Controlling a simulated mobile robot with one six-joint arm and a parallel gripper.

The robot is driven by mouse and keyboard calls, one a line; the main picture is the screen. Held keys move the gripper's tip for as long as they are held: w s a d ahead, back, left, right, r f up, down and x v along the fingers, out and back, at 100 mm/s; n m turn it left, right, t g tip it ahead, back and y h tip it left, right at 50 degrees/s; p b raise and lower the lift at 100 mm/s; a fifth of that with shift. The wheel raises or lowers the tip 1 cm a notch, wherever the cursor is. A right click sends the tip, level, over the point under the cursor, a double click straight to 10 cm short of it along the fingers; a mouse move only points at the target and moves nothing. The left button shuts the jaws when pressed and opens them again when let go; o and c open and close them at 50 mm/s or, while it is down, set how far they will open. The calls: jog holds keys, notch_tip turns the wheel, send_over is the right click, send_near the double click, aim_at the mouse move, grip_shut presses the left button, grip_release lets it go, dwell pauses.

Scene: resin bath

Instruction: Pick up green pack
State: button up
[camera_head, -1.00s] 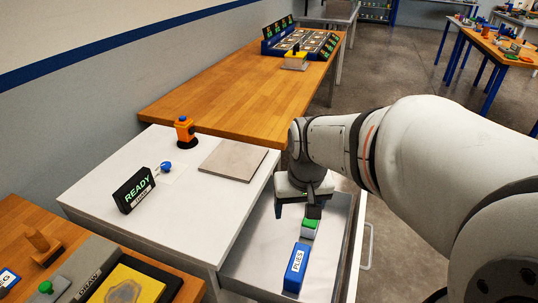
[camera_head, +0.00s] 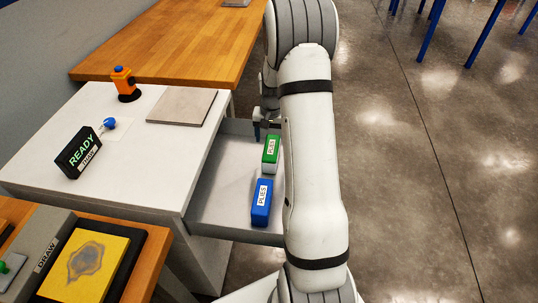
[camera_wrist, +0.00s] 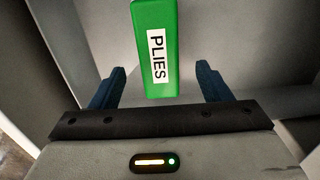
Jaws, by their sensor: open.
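The green pack (camera_head: 270,149) stands in the open drawer under the white table, with a white label reading PLIES. In the wrist view the green pack (camera_wrist: 154,50) lies ahead of my gripper, roughly centred between the two blue fingers. My gripper (camera_wrist: 160,88) is open and empty, its fingers spread to either side of the pack's near end, not touching it. In the head view my gripper (camera_head: 264,126) is partly hidden by my arm, just beyond the green pack.
A blue PLIES pack (camera_head: 262,203) stands in the drawer (camera_head: 215,190) nearer the camera. The drawer walls are close around. On the white table (camera_head: 120,150) are a READY sign (camera_head: 79,152), an orange button post (camera_head: 125,84) and a grey plate (camera_head: 182,106).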

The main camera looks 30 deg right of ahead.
aim_at(271, 146)
notch_tip(271, 146, down, 8)
jog(key=shift+s+r, duration=0.1)
jog(key=shift+r, duration=0.1)
jog(key=c, duration=1.2)
